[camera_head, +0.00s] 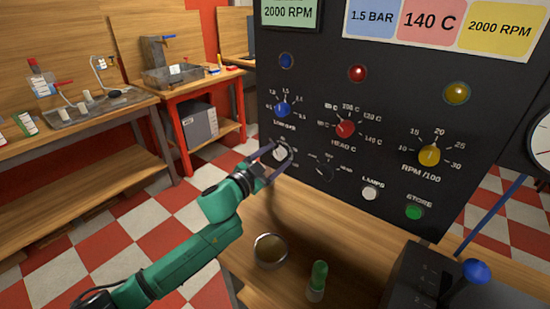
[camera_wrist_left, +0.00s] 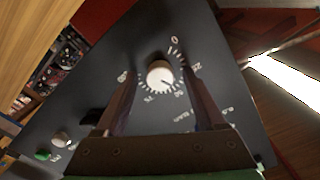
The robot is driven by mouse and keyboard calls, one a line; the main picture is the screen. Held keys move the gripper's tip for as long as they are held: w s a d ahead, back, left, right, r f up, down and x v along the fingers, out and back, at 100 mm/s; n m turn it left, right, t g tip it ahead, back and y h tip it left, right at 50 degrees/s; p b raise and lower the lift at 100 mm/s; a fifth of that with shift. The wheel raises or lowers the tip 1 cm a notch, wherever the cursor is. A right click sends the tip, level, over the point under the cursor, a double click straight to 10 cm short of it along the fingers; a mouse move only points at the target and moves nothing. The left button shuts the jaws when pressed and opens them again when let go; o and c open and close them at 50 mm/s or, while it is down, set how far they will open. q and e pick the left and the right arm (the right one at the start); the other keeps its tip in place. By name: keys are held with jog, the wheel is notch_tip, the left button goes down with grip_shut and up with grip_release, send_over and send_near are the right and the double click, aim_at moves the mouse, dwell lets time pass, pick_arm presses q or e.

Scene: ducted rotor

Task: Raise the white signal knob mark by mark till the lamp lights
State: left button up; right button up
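The white signal knob (camera_head: 281,153) sits low on the left of the dark panel (camera_head: 400,125). In the left wrist view the white knob (camera_wrist_left: 160,74) stands inside a ring of white marks, with a 0 at the upper right. My left gripper (camera_head: 275,161) is at the knob, one finger on each side. In the left wrist view a gap shows between the knob and each finger. The blue lamp (camera_head: 286,60), red lamp (camera_head: 357,72) and yellow lamp (camera_head: 457,93) all look dull. My right gripper is not in view.
Close by are a blue knob (camera_head: 282,109), a red knob (camera_head: 345,128), a yellow knob (camera_head: 429,155) and a black knob (camera_head: 324,171). A white button (camera_head: 370,193) and green button (camera_head: 414,212) are lower right. A bowl (camera_head: 270,251) and green-topped item (camera_head: 318,281) stand below.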

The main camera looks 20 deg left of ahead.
pick_arm(q)
jog(key=shift+s, duration=0.1)
jog(key=shift+s+a+f, duration=0.15)
jog(key=shift+s+a, duration=0.1)
jog(key=shift+s, duration=0.1)
jog(key=b+v, duration=0.2)
jog(key=v, duration=1.1)
jog(key=shift+s, duration=0.35)
